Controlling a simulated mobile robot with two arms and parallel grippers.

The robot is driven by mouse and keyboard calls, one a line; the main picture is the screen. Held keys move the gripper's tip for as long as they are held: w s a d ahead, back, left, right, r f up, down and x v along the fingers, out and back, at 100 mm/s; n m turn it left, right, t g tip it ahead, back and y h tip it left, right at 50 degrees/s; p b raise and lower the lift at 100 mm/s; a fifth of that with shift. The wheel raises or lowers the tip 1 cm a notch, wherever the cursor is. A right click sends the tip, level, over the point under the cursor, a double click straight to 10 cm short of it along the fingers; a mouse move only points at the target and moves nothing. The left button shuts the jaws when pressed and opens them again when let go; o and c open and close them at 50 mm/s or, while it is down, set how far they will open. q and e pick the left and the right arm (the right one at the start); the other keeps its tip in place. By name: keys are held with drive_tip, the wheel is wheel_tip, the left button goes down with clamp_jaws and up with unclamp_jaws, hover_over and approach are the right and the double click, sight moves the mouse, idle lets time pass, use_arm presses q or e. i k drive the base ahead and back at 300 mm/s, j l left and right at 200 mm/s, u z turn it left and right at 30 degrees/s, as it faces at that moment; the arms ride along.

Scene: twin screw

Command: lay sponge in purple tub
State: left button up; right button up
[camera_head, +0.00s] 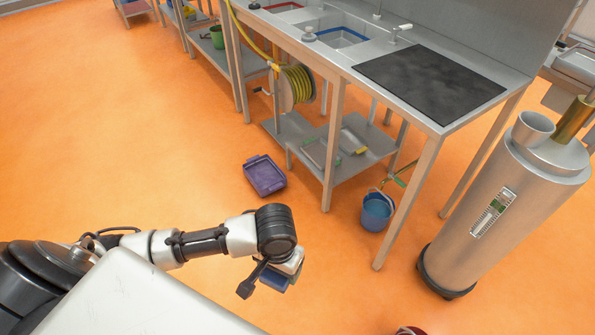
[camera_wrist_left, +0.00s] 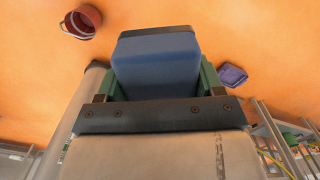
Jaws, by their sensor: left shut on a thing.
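The purple tub (camera_head: 264,175) sits on the orange floor in front of the shelf under the sink bench. It also shows at the right of the left wrist view (camera_wrist_left: 232,76). My left gripper (camera_head: 270,276) is above the floor, nearer to me than the tub and apart from it. In the left wrist view its two green fingers are shut on the blue sponge (camera_wrist_left: 156,66), which has a dark far edge. In the head view only part of the sponge (camera_head: 274,282) shows below the wrist. My right gripper is out of view.
A blue bucket (camera_head: 377,211) stands by the bench leg. A large metal cylinder (camera_head: 505,195) stands at the right. A red bucket (camera_wrist_left: 82,21) is on the floor. A yellow hose reel (camera_head: 296,86) hangs under the bench. The floor left of the tub is clear.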

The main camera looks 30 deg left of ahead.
sight(267, 172)
drive_tip(key=i+j+z, duration=0.15)
drive_tip(key=j, duration=0.3)
drive_tip(key=i+j+z, duration=0.2)
drive_tip(key=j, duration=0.25)
drive_tip(key=i+j+z, duration=0.15)
drive_tip(key=j, duration=0.3)
drive_tip(key=i+j+z, duration=0.2)
drive_tip(key=j, duration=0.3)
drive_tip(key=j+z, duration=0.15)
drive_tip(key=j, duration=0.3)
